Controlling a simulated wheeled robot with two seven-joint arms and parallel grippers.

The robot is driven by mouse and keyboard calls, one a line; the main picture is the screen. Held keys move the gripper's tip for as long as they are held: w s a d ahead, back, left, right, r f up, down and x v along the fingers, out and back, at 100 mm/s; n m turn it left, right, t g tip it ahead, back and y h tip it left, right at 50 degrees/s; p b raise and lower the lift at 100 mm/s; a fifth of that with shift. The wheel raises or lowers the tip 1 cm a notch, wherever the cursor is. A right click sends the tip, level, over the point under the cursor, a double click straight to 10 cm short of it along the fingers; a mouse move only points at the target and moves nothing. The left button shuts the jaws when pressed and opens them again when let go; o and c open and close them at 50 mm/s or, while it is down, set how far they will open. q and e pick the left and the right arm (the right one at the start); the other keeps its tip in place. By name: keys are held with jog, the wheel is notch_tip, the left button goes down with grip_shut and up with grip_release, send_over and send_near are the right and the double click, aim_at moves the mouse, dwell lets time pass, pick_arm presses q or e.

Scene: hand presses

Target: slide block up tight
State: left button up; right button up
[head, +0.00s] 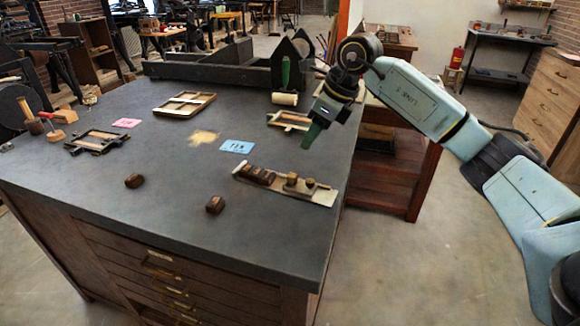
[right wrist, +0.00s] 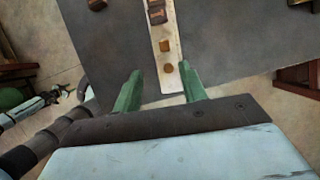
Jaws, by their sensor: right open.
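A narrow pale tray (head: 327,198) lies near the table's right edge and runs up the middle of the right wrist view (right wrist: 174,84). At its left end several dark brown blocks (head: 257,175) sit close together. Two lone blocks stand farther right, a middle one (head: 291,180) and an end one (head: 310,185), with gaps between. They also show in the right wrist view, the middle block (right wrist: 165,45) and the end block (right wrist: 168,68). My right gripper (head: 311,136) is open and empty, raised above the table beyond the tray. In its wrist view the end block appears between the green fingers. My left gripper is out of view.
Two loose dark blocks, one left (head: 134,181) and one nearer (head: 215,205), lie on the grey tabletop (head: 90,200). A blue card (head: 237,147), a pink card (head: 127,123) and wooden frames (head: 184,104) lie farther back. A green-handled roller (head: 285,98) stands behind.

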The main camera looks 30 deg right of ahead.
aim_at(292, 175)
jog(key=x, duration=0.8)
jog(key=d+b+x, duration=0.1)
jog(key=x, duration=0.4)
jog(key=shift+s+f, duration=0.1)
jog(key=shift+f, duration=0.05)
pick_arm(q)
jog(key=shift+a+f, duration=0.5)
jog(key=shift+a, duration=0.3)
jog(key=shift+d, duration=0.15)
pick_arm(e)
jog(key=shift+c, duration=0.4)
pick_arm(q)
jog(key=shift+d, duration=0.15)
pick_arm(e)
grip_shut()
